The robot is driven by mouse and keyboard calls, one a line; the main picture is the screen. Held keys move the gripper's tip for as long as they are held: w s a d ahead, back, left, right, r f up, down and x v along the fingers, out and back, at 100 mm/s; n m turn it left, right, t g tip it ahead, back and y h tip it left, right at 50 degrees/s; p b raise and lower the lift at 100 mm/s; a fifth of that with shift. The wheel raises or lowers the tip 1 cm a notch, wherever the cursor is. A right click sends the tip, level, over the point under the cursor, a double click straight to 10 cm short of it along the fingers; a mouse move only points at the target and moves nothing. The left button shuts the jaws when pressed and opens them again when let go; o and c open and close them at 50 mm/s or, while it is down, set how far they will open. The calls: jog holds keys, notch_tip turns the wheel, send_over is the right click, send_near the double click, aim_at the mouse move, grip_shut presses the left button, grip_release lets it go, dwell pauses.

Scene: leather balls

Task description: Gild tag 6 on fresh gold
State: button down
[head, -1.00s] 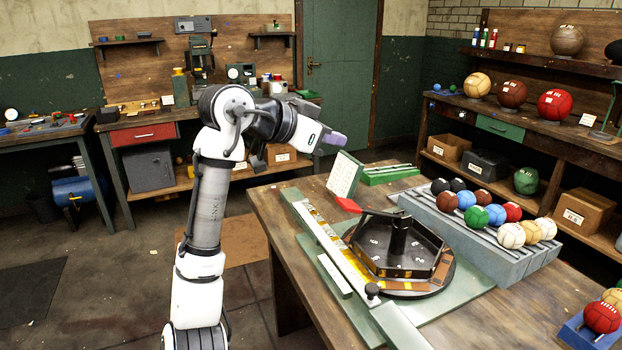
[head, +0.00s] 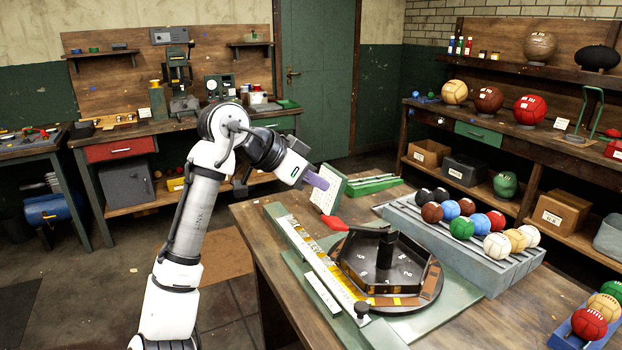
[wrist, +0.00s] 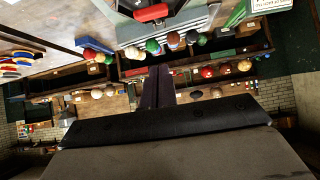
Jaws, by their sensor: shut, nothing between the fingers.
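A black six-sided tray (head: 424,284) with small white number marks inside sits on a round base on the bench. I cannot make out which mark is 6. Gold and brown patches (head: 408,301) show along the near rim of the base. A long pale rail (head: 318,254) with gold-coloured pieces runs beside the tray on the left. A red-ended lever (head: 336,223) reaches left from the tray's middle post. My gripper (head: 322,180), with purplish fingers, is shut and empty in the air above the bench's far left part. Its fingers (wrist: 159,86) also show together in the wrist view.
A grey rack (head: 484,272) with several coloured balls stands right of the tray. An upright white chart (head: 327,190) stands close to my gripper in the picture. A blue holder (head: 572,338) with balls is at the right front.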

aim_at(327, 222)
jog(key=p+x, duration=0.1)
jog(key=x, duration=0.4)
jog(key=shift+w+d+f+p, duration=0.15)
jog(key=shift+w+d+p, duration=0.05)
jog(key=shift+d+p, duration=0.15)
jog(key=f, duration=0.2)
jog(key=f+p, duration=0.1)
jog(key=shift+s+a+f, duration=0.1)
jog(key=shift+s+a, duration=0.15)
jog(key=shift+a, duration=0.15)
jog(key=shift+s+a+f, duration=0.1)
jog(key=shift+f, duration=0.45)
jog(key=b, duration=0.1)
jog(key=f+h+b, duration=0.1)
jog(key=f+b, duration=0.1)
jog(key=b, duration=0.1)
jog(key=shift+s+a+f+t+h, duration=0.25)
jog(key=shift+a+t+h, duration=0.1)
jog(key=shift+t+h, duration=0.05)
notch_tip(327, 222, down, 7)
jog(key=s+a+t+h+b, duration=0.1)
jog(key=a+t+h+b, duration=0.1)
jog(key=b, duration=0.7)
jog(key=shift+s+h, duration=0.25)
jog(key=shift+h, duration=0.15)
jog(key=shift+a+f, duration=0.1)
